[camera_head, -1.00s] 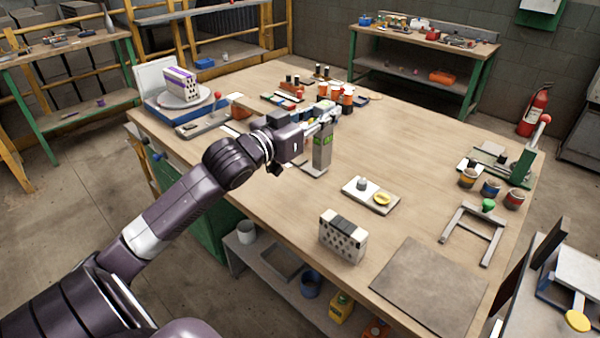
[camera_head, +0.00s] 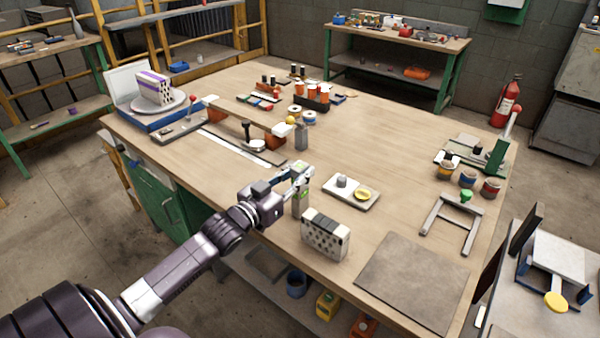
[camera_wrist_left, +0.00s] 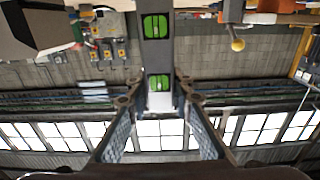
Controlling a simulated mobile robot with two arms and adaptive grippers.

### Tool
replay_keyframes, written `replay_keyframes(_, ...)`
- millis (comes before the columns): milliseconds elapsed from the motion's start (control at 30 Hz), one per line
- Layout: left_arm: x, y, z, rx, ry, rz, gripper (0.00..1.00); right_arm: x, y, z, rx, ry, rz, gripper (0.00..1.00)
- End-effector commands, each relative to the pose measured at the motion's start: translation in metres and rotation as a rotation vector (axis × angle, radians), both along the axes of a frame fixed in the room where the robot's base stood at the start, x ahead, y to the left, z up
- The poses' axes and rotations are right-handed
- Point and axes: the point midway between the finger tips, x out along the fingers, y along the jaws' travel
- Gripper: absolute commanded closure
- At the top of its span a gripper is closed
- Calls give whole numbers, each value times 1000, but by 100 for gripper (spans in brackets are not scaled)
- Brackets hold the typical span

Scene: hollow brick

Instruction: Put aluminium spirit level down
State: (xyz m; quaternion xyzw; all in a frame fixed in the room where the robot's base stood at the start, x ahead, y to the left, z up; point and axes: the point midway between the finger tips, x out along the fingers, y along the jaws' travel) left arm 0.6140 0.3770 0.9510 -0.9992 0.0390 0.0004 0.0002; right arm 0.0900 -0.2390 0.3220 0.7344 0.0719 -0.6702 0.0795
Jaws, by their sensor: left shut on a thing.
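The aluminium spirit level (camera_head: 301,201) is a short grey bar with green vials. My left gripper (camera_head: 300,176) is shut on its upper end and holds it upright near the bench's front edge, just left of the hollow brick (camera_head: 325,237). I cannot tell whether its lower end touches the bench. In the left wrist view the level (camera_wrist_left: 157,50) runs up from between the fingers of my left gripper (camera_wrist_left: 158,98), with two green vials showing. My right gripper is not in view.
A light tray (camera_head: 335,197) with a weight and yellow piece lies right of the level. A dark flat plate (camera_head: 415,280) lies at the front right of the bench (camera_head: 400,140). A dark-handled tool (camera_head: 250,135) stands behind.

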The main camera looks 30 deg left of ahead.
Motion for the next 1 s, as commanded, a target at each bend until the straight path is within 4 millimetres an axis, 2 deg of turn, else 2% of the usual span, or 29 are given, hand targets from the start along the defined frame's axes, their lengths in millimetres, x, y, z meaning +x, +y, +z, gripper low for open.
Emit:
replay_keyframes(333,0,0,-2,0,-3,-1,100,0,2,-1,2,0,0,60)
replay_keyframes(367,0,0,-3,0,-1,0,78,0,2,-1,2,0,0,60)
replay_keyframes(500,0,0,-3,0,-1,0,63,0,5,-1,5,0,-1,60)
replay_keyframes(867,0,0,2,0,-1,-1,62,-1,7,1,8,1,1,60)
replay_keyframes(1000,-12,0,-1,-2,2,-1,62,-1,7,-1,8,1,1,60)
